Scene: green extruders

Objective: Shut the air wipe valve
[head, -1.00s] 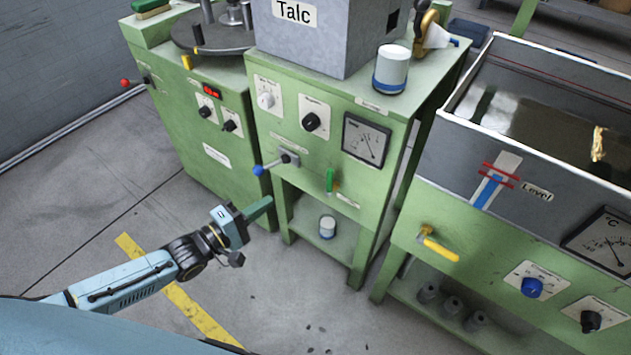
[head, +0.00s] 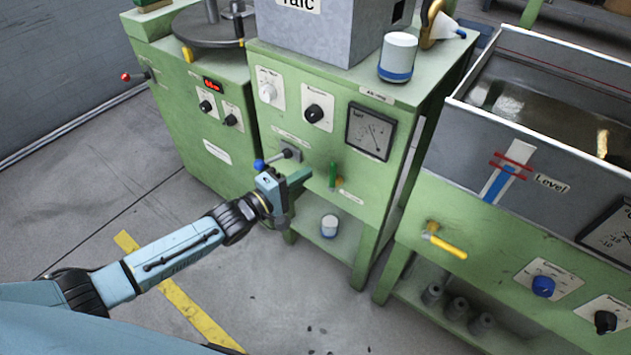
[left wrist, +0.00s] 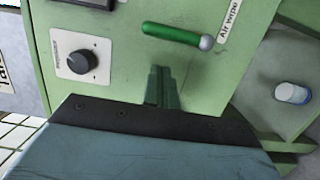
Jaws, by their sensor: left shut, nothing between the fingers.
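The air wipe valve is a small green lever (head: 333,174) on the front of the middle green cabinet, below the gauge. It stands roughly upright in the head view. The left wrist view shows the green lever (left wrist: 172,34) lying across the picture, with a silver round end beside the "Air wipe" label (left wrist: 229,22). My left gripper (head: 303,177) is just left of the lever, its dark green fingers pointing toward it. In the left wrist view the fingers (left wrist: 160,80) are together and empty, apart from the lever. My right gripper is out of view.
A blue-knobbed lever (head: 275,160) juts out close above my left gripper. A black knob (head: 314,114) and a gauge (head: 370,132) sit higher on the panel. A white cup (head: 329,226) stands on the shelf below. A yellow-handled valve (head: 443,243) is on the tank stand at right.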

